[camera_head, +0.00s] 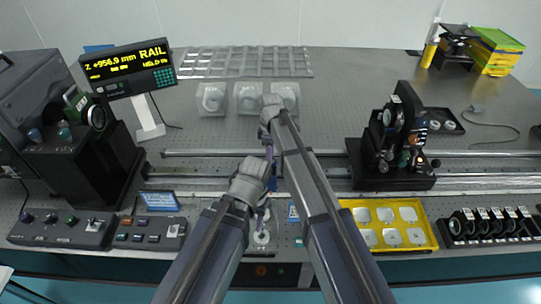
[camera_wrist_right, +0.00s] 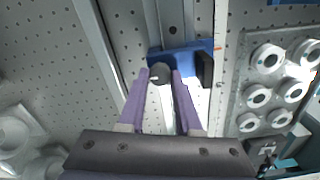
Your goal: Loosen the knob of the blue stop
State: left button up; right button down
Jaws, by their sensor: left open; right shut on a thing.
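The blue stop (camera_wrist_right: 203,47) sits on a metal rail in the right wrist view. Its dark round knob (camera_wrist_right: 160,72) lies between the purple fingertips of my right gripper (camera_wrist_right: 161,79), which is shut on it. In the head view my right gripper (camera_head: 270,152) reaches down over the rail from the far side. My left gripper (camera_head: 265,205) is open, lower and nearer the table's front edge. The two grippers and arms hide most of the stop in the head view.
A rail (camera_head: 210,153) runs across the table. A black optics mount (camera_head: 392,178) stands on the right and a dark block (camera_head: 85,165) on the left. A yellow tray (camera_head: 434,240) lies in front. The rail display (camera_head: 125,67) reads Z +956.9 mm, HELD.

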jog(key=m, duration=0.7)
jog(key=shift+m, duration=0.4)
jog(key=m, duration=0.7)
jog(key=shift+d, duration=0.1)
jog(key=m, duration=0.3)
jog(key=shift+m, duration=0.4)
jog(key=m, duration=0.3)
jog(key=shift+m, duration=0.3)
jog(key=m, duration=0.6)
jog(key=shift+d+m, duration=0.1)
jog(key=shift+m, duration=0.2)
